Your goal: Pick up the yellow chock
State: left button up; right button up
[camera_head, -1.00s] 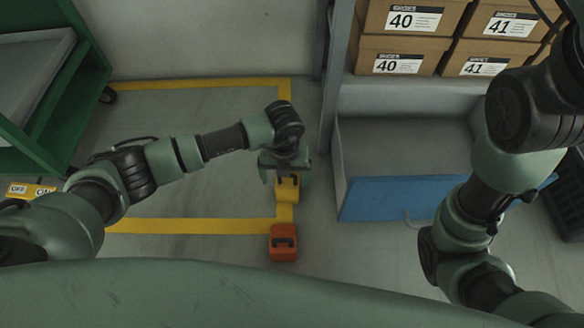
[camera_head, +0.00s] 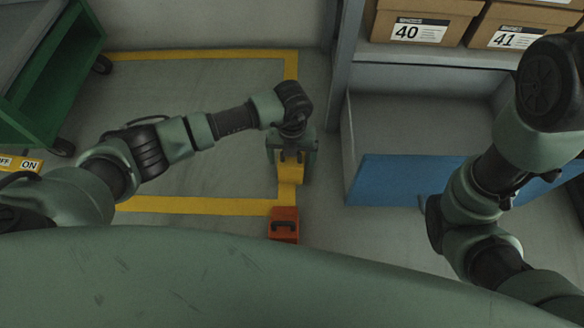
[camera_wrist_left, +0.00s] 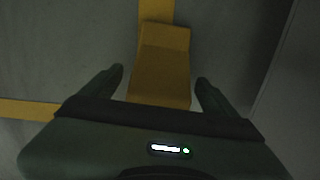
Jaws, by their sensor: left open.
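The yellow chock (camera_head: 291,172) stands on the floor at the right edge of the yellow floor marking. My left gripper (camera_head: 291,155) is open above its far part in the head view and hides some of it. In the left wrist view the chock (camera_wrist_left: 162,62) lies between the two open fingers of my left gripper (camera_wrist_left: 160,76), with a gap on each side. Its lower end there is hidden by the gripper body. My right arm shows at the right, but its gripper is out of view.
An orange chock (camera_head: 284,224) with a black handle stands just nearer than the yellow one. A green cart (camera_head: 65,80) is at the left. The marked floor between is clear.

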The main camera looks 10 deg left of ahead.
pick_arm(q)
jog(key=c, duration=1.9)
jog(key=shift+r, duration=0.1)
grip_shut()
jog(key=shift+r, duration=0.15)
